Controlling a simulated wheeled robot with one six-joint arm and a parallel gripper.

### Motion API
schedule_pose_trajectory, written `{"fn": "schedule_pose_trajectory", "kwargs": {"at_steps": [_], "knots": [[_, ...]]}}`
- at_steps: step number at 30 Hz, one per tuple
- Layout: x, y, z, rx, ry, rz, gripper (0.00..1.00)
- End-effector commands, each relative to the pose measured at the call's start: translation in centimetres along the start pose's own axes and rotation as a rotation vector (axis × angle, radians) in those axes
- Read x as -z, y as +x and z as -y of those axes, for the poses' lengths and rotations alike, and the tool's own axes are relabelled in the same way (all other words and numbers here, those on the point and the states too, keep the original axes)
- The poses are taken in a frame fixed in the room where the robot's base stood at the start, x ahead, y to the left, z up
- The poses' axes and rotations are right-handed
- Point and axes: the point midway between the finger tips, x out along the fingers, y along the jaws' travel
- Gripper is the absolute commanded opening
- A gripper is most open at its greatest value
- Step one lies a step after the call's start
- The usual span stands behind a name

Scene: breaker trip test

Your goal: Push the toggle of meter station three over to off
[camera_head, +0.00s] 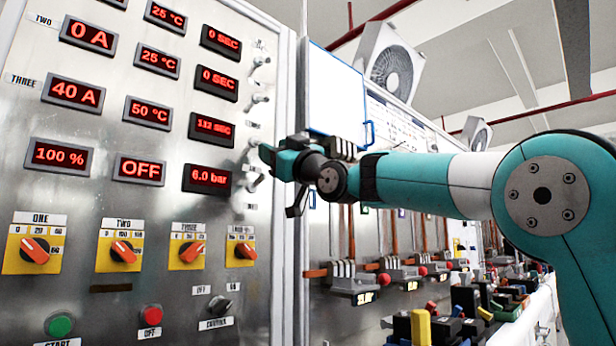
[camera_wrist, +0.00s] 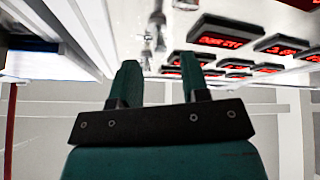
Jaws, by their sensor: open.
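The panel's right edge carries a column of small metal toggles. The toggle level with the row labelled THREE (camera_head: 24,81), showing 40 A, 50 °C and 112 SEC, is the third one down (camera_head: 254,142). How far it is tipped is too small to tell. My gripper (camera_head: 280,182) is open and empty, just right of this toggle and the one below it. In the wrist view my gripper's two teal fingers (camera_wrist: 160,64) stand apart. A toggle (camera_wrist: 147,56) shows beyond the gap between them; I cannot tell which station it serves. No contact is visible.
Red displays (camera_head: 211,129) cover the panel left of the toggles, with orange rotary knobs (camera_head: 185,251) below. A green button (camera_head: 59,325) and a red button (camera_head: 150,315) sit low down. A bench with small breakers (camera_head: 355,278) stands at right, under a fan (camera_head: 391,70).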

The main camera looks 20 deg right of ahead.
Motion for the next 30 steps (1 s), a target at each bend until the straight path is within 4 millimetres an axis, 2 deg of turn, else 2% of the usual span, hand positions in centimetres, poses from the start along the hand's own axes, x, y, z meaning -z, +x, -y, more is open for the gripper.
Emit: {"fn": "schedule_pose_trajectory", "kwargs": {"at_steps": [1,6,13,19,30], "knots": [[-0.3,-1.8,0.2,-0.002,-0.001,0.001,0.42],[-0.3,-6.2,0.0,-0.004,-0.003,0.001,0.42],[-0.2,-10.7,0.0,-0.003,-0.001,0.001,0.42],[-0.1,-12.3,0.0,-0.001,-0.001,0.0,0.42],[0.0,-12.5,0.0,0.0,0.0,0.0,0.42]]}}
